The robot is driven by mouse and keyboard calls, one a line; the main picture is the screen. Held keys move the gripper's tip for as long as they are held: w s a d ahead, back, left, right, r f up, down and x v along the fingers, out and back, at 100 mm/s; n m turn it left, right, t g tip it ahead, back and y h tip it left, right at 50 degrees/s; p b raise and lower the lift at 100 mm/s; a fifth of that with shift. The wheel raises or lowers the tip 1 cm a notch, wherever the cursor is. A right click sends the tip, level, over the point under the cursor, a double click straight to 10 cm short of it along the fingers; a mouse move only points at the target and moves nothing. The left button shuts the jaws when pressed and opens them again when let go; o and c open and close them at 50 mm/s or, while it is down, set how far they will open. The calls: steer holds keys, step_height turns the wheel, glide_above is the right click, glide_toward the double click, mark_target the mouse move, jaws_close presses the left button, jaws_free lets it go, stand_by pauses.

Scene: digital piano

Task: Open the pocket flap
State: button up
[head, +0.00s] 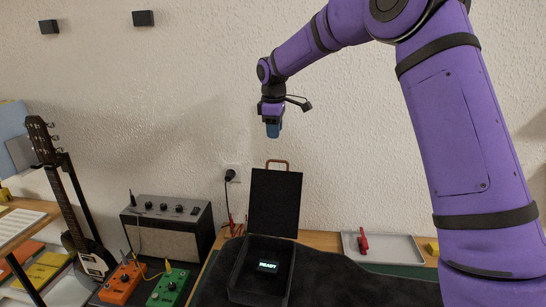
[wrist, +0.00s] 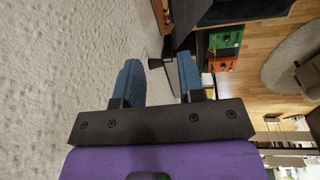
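My gripper (head: 273,130) hangs fingers-down in front of the wall, high above the black case, in the head view. In the wrist view its two blue fingers (wrist: 160,80) stand apart with nothing held between them. A large dark soft surface (head: 355,290), perhaps a fabric bag, lies across the front of the table. I cannot make out a pocket flap on it for certain. A black case (head: 238,291) stands there with its lid (head: 275,202) upright and a lit "READY" display (head: 268,266) inside. My gripper touches none of these.
An amplifier (head: 168,235), an orange pedal (head: 121,284) and a green pedal (head: 167,288) stand left of the case. A guitar (head: 82,240) leans farther left. A grey tray (head: 393,247) with a red clamp (head: 362,241) lies at right. Air around my gripper is clear.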

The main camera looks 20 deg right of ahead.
mark_target(275, 161)
steer(key=f, duration=0.6)
steer(key=w+f, duration=0.1)
steer(key=f, duration=0.3)
steer(key=shift+w+d, duration=0.1)
steer(key=shift+d, duration=0.2)
jaws_close()
